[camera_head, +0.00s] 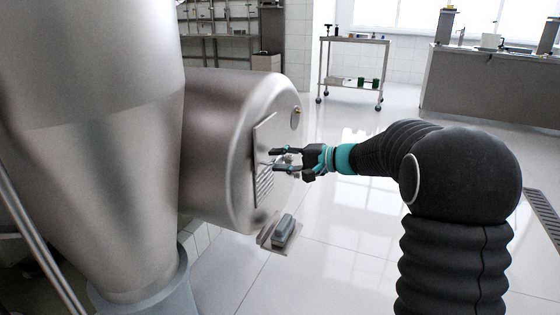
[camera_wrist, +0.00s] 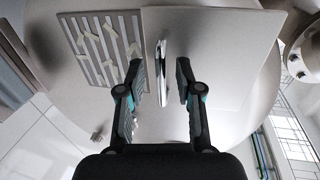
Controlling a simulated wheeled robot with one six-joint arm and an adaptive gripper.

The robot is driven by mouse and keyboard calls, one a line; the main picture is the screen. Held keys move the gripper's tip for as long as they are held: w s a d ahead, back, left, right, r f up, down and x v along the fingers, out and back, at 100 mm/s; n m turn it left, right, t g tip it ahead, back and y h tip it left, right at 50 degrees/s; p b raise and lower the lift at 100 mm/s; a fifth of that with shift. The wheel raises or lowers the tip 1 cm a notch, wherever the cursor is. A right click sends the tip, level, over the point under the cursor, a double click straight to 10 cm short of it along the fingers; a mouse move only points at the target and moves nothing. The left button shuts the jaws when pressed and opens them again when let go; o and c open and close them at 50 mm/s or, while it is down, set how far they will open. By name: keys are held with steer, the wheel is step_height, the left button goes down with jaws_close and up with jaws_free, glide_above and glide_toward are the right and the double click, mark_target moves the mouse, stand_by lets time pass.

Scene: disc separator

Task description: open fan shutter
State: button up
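The fan shutter is a flat metal plate with a slotted vent (camera_head: 264,186) on the end face of the steel drum (camera_head: 225,130). In the wrist view the slotted grille (camera_wrist: 100,45) is at upper left, beside a smooth plate (camera_wrist: 222,50). A slim shiny handle (camera_wrist: 162,72) stands out from the plate. My gripper (camera_head: 274,160) is at the plate in the head view. In the wrist view my gripper (camera_wrist: 158,75) is open, with one finger on each side of the handle and a visible gap to both.
A small grey box (camera_head: 284,230) sits on a bracket below the drum. A large steel cone (camera_head: 95,140) stands at left. A wheeled cart (camera_head: 354,85) and a counter (camera_head: 490,90) stand at the back. The tiled floor between is clear.

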steer(key=v, duration=1.2)
steer(key=shift+w, duration=0.15)
